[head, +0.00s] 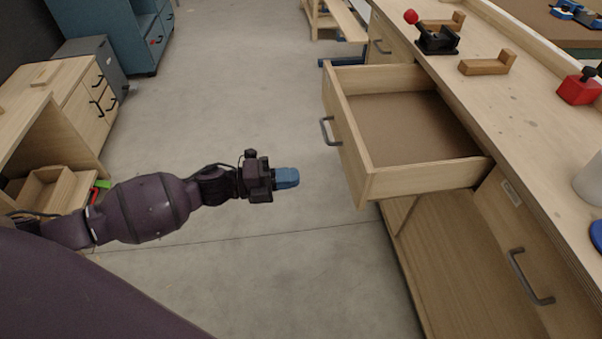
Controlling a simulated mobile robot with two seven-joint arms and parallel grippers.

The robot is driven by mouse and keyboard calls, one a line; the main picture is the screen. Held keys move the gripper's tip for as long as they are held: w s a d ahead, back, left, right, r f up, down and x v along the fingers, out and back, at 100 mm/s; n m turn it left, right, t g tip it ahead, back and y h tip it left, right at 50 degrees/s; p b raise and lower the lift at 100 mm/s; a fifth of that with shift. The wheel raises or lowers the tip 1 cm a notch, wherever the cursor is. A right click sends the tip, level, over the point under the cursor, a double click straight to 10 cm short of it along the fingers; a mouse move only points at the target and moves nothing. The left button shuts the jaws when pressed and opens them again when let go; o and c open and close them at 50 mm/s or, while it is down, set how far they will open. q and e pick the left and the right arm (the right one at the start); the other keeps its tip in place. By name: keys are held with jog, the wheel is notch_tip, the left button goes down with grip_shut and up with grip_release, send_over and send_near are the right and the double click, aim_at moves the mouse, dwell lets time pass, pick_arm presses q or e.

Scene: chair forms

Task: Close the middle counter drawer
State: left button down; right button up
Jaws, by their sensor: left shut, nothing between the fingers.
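The middle counter drawer (408,178) is pulled well out from the wooden counter on the right. It is light wood with a brown bottom, and it looks empty. Its dark handle (328,131) is on the front panel, which faces left. My left gripper (290,178), with blue fingertips, is shut and empty. It is left of the drawer front and lower in the picture than the handle, apart from both. My right gripper is not in view.
The counter top (525,115) holds a wooden block (488,63), a black tool with a red knob (436,40) and a red block (579,88). Another drawer handle (530,277) is nearer me. A wooden desk (52,85) stands left. The grey floor (230,95) between is clear.

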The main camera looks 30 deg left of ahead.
aim_at(355, 170)
pick_arm(q)
jog(key=b+x, duration=0.1)
jog(key=x, duration=0.9)
jog(key=shift+f, duration=0.15)
jog(key=shift+x, duration=0.9)
jog(key=shift+w, duration=0.1)
jog(key=shift+w+d, duration=0.1)
jog(key=shift+d, duration=0.05)
